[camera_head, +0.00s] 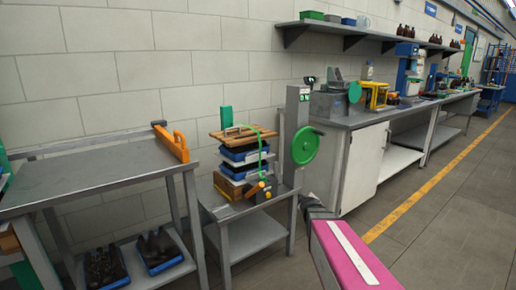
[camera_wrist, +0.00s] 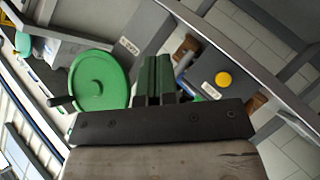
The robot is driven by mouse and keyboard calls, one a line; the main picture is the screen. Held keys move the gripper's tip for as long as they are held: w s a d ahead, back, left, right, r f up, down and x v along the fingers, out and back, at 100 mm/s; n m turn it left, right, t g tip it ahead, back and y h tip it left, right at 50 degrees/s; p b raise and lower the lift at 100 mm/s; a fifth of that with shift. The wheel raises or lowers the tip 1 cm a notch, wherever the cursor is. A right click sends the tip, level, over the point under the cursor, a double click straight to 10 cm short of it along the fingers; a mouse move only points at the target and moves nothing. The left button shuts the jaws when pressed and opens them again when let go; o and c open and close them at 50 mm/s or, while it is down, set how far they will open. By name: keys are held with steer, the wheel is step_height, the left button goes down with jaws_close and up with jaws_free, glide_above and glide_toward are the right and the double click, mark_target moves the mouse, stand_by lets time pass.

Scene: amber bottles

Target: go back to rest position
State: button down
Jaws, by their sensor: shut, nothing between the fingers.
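My gripper (camera_wrist: 158,62) shows in the wrist view as green fingers pressed together, shut and empty, beyond a dark bar. My arm (camera_head: 345,255), with a pink cover, reaches into the bottom of the head view; the gripper cannot be made out there. A green handwheel (camera_head: 305,146) is on a grey post (camera_head: 293,110) beside the small metal stand. It also shows in the wrist view (camera_wrist: 98,82), left of my fingers, with a dark handle. No gap or contact between fingers and wheel can be judged.
The small stand (camera_head: 245,208) holds stacked blue trays (camera_head: 241,152). A metal table (camera_head: 90,182) is at left, with bottles in trays below. A long workbench (camera_head: 375,119) lines the wall at right. Open floor (camera_head: 450,225) lies right of a yellow line.

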steer(key=s+a+f+m+g, duration=0.1)
steer(key=s+f+m+g, duration=0.1)
steer(key=s, duration=0.6)
steer(key=s+a+f+m+g+y, duration=0.1)
steer(key=s+a+f+m+g, duration=0.1)
steer(key=s+g, duration=0.4)
steer(key=s+a+f+m+g, duration=0.1)
steer(key=s+f+m+g, duration=0.2)
steer(key=s, duration=0.8)
steer(key=shift+a+f+m+g, duration=0.3)
steer(key=shift+m+g, duration=0.8)
